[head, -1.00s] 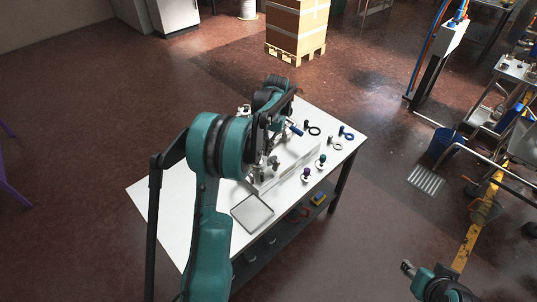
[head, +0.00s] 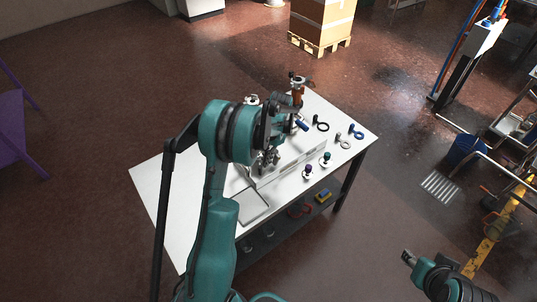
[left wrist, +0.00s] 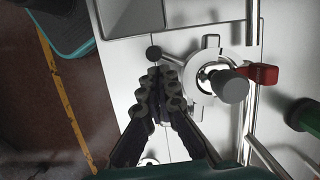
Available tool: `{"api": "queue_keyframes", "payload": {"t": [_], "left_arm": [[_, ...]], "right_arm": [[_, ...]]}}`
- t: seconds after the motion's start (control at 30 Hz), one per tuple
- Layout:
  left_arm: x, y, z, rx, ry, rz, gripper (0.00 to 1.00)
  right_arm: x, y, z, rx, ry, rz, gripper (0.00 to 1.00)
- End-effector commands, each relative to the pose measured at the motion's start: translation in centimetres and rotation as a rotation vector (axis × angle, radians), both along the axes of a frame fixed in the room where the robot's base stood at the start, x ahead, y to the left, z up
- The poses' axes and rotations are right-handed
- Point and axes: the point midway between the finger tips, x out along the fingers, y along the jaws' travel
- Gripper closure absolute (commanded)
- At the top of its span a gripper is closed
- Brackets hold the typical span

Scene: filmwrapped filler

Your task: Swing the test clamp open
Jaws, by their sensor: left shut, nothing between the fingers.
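A round metal clamp fitting (left wrist: 207,80) with lugs shows in the left wrist view, with a grey knob (left wrist: 232,88) and a red lever (left wrist: 263,74) on its right. A dark ball-ended handle (left wrist: 153,53) sticks out to its left. I cannot tell which part swings. My left gripper (left wrist: 157,76) is shut and empty, just left of the ring and below the ball in that view; contact is unclear. In the head view the fixture (head: 267,161) is partly hidden by my left arm. My right gripper (head: 408,258) is at lower right, away from the table.
The white table (head: 150,180) carries a shallow tray (head: 250,208) at its near side, also at the top of the wrist view. Seal rings (head: 344,145) and small knobbed parts (head: 308,170) lie to the right. Pipes (left wrist: 252,120) run close right of the clamp.

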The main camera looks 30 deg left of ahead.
Motion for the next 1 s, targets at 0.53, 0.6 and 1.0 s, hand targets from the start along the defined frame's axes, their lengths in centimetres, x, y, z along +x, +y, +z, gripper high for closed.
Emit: {"api": "queue_keyframes", "payload": {"t": [0.53, 0.6, 1.0], "left_arm": [[-0.23, 0.06, -0.82, 0.000, 0.000, -0.003, 1.00], [-0.31, 0.04, -0.82, 0.000, 0.000, -0.011, 1.00], [-0.81, 0.03, -0.80, 0.001, 0.000, -0.082, 1.00]], "right_arm": [[0.01, 0.00, -0.22, 0.000, 0.000, 0.000, 0.60], [0.01, 0.00, -0.24, 0.000, 0.000, 0.000, 0.60], [0.01, 0.00, -0.39, 0.000, 0.000, 0.000, 0.60]]}}
